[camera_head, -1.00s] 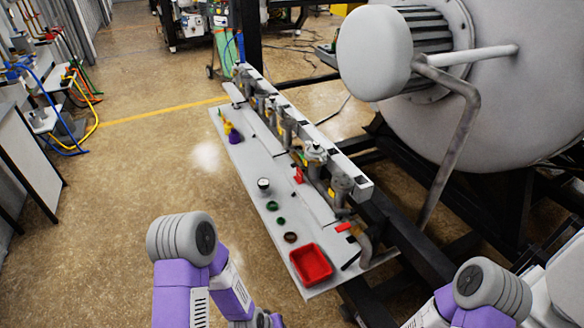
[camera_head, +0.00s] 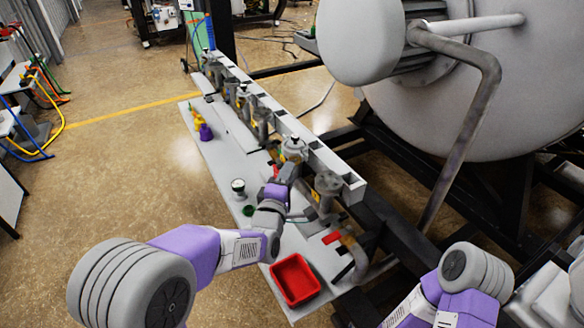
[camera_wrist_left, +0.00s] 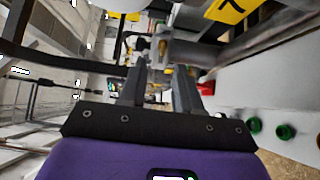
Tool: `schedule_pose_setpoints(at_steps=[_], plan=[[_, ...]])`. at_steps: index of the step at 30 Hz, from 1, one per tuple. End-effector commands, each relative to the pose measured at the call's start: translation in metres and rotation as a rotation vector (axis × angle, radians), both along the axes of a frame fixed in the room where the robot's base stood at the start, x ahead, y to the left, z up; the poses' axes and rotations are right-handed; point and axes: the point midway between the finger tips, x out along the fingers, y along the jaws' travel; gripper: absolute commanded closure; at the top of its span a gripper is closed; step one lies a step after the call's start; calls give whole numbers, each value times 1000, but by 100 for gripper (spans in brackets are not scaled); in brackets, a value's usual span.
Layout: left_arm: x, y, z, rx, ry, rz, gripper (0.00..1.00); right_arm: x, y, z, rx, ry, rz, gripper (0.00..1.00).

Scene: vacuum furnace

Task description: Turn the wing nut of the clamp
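My left gripper (camera_head: 288,172) reaches over the long grey bench to the row of valves and pipe fittings. In the left wrist view its two dark fingers (camera_wrist_left: 160,88) stand apart with a gap between them, and nothing is clearly gripped. A metal fitting with a small brassy part (camera_wrist_left: 163,46) shows beyond the fingertips. The clamp and its wing nut cannot be made out for certain in either view; the gripper may cover part of them. My right arm shows at the lower right of the head view, but its gripper is out of view.
A red tray (camera_head: 296,279) is at the bench's near end. A round gauge (camera_head: 238,186), a purple item (camera_head: 205,132) and a green ring (camera_head: 248,210) lie on the bench. A red handle (camera_head: 332,237) juts from the near pipe. The large furnace (camera_head: 450,100) stands behind right.

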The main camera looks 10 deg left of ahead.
Motion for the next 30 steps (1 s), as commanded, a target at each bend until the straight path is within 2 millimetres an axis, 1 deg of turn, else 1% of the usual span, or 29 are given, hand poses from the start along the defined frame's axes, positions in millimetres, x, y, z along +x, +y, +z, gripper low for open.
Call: schedule_pose_setpoints(at_steps=[1,3,9,13,20,21,26,27,30], plan=[[8,-1,-2,3,1,1,67,0,0,-2,0,0,0,57],[18,-3,-2,5,0,0,67,0,0,-4,0,0,0,57],[37,-6,-2,4,2,0,67,0,0,-6,0,0,0,57],[41,-6,-1,2,3,0,67,0,0,-7,0,-1,0,57],[41,-6,-1,2,3,0,67,0,0,-7,0,0,0,57],[41,-6,-1,3,4,0,73,0,0,-7,0,0,0,57],[41,-6,-1,3,4,0,98,0,0,-7,0,0,0,57],[41,-6,-1,4,3,0,100,0,0,-7,0,0,0,57],[41,-6,-1,4,3,-1,100,0,0,-7,0,0,0,57]])
